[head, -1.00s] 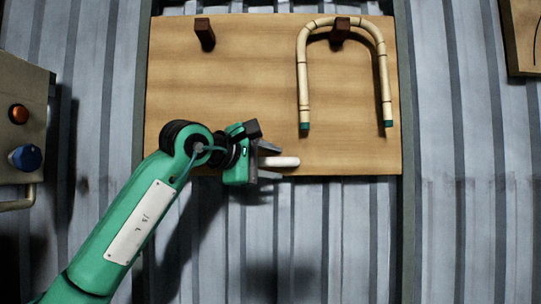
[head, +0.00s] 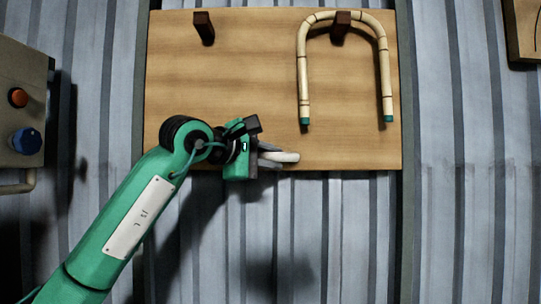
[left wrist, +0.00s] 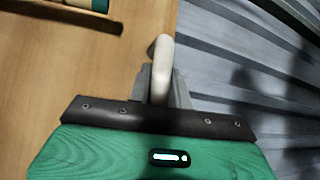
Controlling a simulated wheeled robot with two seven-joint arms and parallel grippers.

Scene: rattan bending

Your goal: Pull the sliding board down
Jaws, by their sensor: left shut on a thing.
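The sliding board (head: 240,85) is a wide wooden panel in the head view, with two dark brown pegs on its upper part. A pale, rounded handle (head: 291,157) sits at its lower edge. My left gripper (head: 276,157) comes in from the left and is shut on the handle. In the left wrist view the pale handle (left wrist: 161,58) stands up between the grey fingers (left wrist: 160,84), beside the board's edge (left wrist: 130,50). The fingers hide part of the handle. My right gripper is not in view.
A U-shaped rattan piece (head: 303,75) with green ends hangs over the right peg (head: 341,27). A control box (head: 20,75) with orange and blue knobs stands at the left. Another wooden panel (head: 523,45) shows at the upper right. The corrugated wall below the board looks clear.

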